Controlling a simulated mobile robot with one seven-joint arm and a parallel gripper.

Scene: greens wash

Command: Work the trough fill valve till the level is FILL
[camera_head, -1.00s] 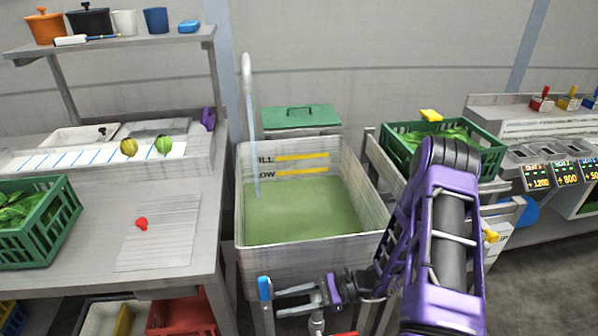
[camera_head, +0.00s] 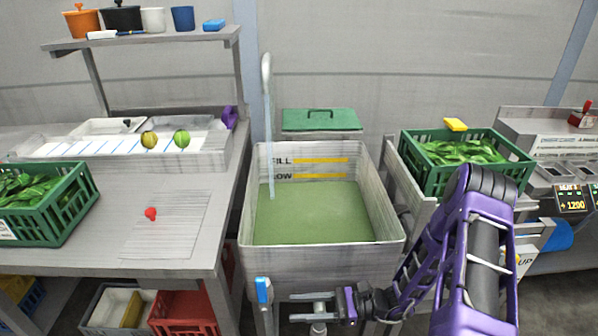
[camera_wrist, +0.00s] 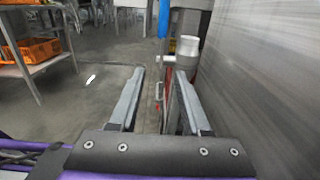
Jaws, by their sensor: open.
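The grey trough (camera_head: 320,257) stands in the middle of the head view, holding green water (camera_head: 315,215). The water's back edge lies just below the LOW mark (camera_head: 320,176); the FILL mark (camera_head: 320,160) is higher on the back wall. A pale stream falls from the spout (camera_head: 266,75). A blue handle (camera_head: 263,290), apparently the valve's, is upright at the trough's lower front left. It also shows beyond the fingers in the wrist view (camera_wrist: 163,18). My gripper (camera_head: 292,307) is open and empty, just right of the handle and apart from it; its fingers (camera_wrist: 160,82) point towards it.
The left worktop (camera_head: 105,225) carries a green crate (camera_head: 50,225) and a red knob-like piece (camera_head: 151,214). Bins (camera_head: 185,312) sit below it. A crate of greens (camera_head: 425,180) stands right of the trough. The trough wall (camera_wrist: 265,80) rises close on the right in the wrist view.

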